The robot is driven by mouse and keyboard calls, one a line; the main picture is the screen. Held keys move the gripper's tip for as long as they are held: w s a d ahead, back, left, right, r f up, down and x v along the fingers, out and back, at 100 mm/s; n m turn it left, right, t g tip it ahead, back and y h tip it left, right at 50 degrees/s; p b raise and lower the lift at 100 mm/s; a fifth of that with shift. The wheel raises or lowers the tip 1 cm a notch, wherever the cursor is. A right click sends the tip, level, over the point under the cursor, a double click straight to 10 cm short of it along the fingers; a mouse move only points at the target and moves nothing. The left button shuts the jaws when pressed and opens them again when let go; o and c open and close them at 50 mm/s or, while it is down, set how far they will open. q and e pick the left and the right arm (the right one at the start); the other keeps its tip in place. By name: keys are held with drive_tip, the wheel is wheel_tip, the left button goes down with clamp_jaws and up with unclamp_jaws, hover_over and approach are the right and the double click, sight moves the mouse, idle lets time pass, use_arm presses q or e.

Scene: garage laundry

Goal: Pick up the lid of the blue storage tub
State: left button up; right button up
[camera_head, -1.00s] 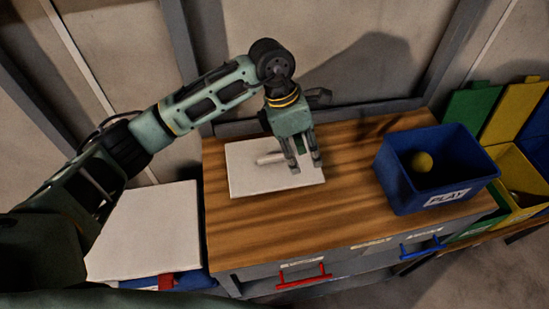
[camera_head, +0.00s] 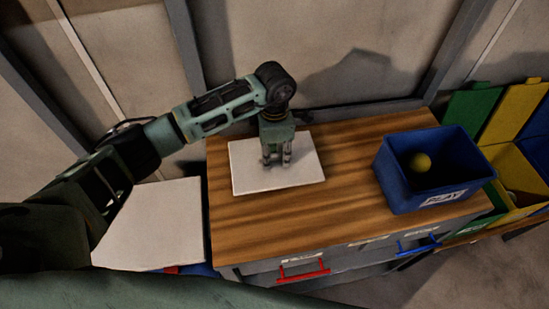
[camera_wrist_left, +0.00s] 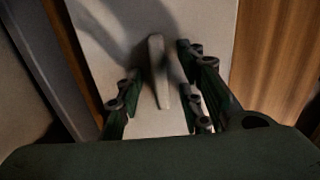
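A flat white lid (camera_head: 305,173) with a bar handle lies on the wooden tabletop. The handle (camera_wrist_left: 158,72) shows upright in the left wrist view; in the head view the gripper hides it. My left gripper (camera_head: 277,162) points down over the middle of the lid. In the left wrist view its fingers (camera_wrist_left: 160,88) are apart, on either side of the handle, with gaps showing. My right gripper is not in view.
The wooden worktop (camera_head: 350,200) is clear between the lid and the tub. A wall stands close behind it. Another white panel (camera_head: 160,215) lies lower at the left. Red (camera_head: 303,270) and blue (camera_head: 418,245) handles stick out in front. Coloured bins (camera_head: 515,170) stand at the right.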

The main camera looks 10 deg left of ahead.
use_arm(q)
drive_tip(key=shift+c, duration=0.2)
clamp_jaws()
drive_tip(key=shift+r, duration=0.15)
